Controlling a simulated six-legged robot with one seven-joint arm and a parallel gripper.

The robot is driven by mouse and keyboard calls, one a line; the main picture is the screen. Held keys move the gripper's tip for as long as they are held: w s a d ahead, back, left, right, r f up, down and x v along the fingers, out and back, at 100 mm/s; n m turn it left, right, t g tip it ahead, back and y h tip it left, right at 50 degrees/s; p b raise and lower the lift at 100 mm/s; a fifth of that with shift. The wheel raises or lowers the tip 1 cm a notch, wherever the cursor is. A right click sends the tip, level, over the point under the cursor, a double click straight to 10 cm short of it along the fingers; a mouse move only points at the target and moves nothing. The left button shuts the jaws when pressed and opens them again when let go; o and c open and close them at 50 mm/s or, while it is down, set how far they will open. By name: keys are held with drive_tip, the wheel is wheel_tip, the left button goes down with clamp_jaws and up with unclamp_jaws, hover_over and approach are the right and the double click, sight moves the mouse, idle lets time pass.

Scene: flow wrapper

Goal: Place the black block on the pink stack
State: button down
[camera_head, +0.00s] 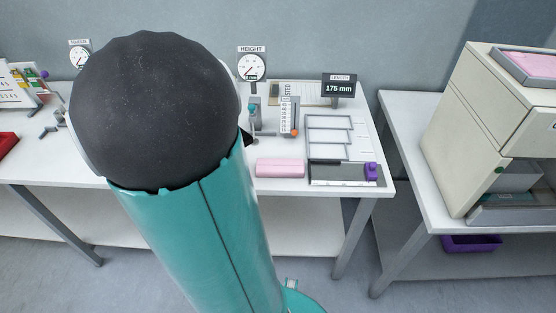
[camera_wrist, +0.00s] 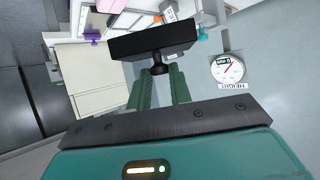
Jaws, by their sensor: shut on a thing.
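In the wrist view, my gripper (camera_wrist: 160,82) has its two green fingers closed on the dark knob of the black block (camera_wrist: 152,40). The block is a wide dark bar held beyond the fingertips. In the head view my arm hides the gripper and most or all of the block. A pink rectangular stack (camera_head: 280,168) lies at the front edge of the white table, left of a dark tray. Something pink (camera_wrist: 112,6) also shows at the top of the wrist view, apart from the block. Whether the block is above the stack cannot be told.
A dark tray with a purple knob (camera_head: 371,170) sits right of the pink stack. White-framed trays (camera_head: 329,122), a height dial (camera_head: 251,66) and a length display (camera_head: 339,88) stand behind. A beige machine (camera_head: 475,130) with a pink sheet on top stands at right.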

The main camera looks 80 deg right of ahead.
drive_tip(key=s+d+f, duration=0.2)
drive_tip(key=s+f, duration=0.1)
drive_tip(key=s+d+f, duration=0.2)
drive_tip(key=s+f, duration=0.1)
drive_tip(key=s, duration=0.1)
drive_tip(key=s+d+f, duration=0.1)
drive_tip(key=s+f, duration=0.2)
drive_tip(key=s, duration=0.1)
drive_tip(key=shift+d, duration=0.4)
drive_tip(key=shift+s+d+f, duration=0.1)
drive_tip(key=shift+s+f, duration=0.05)
drive_tip(key=shift+f, duration=0.75)
drive_tip(key=shift+s+d+f, duration=0.1)
drive_tip(key=shift+f, duration=0.75)
drive_tip(key=shift+f, duration=0.2)
drive_tip(key=c, duration=1.3)
unclamp_jaws()
drive_tip(key=shift+a, duration=0.1)
drive_tip(key=shift+r, duration=0.25)
drive_tip(key=v, duration=1.2)
drive_tip(key=shift+f, duration=0.1)
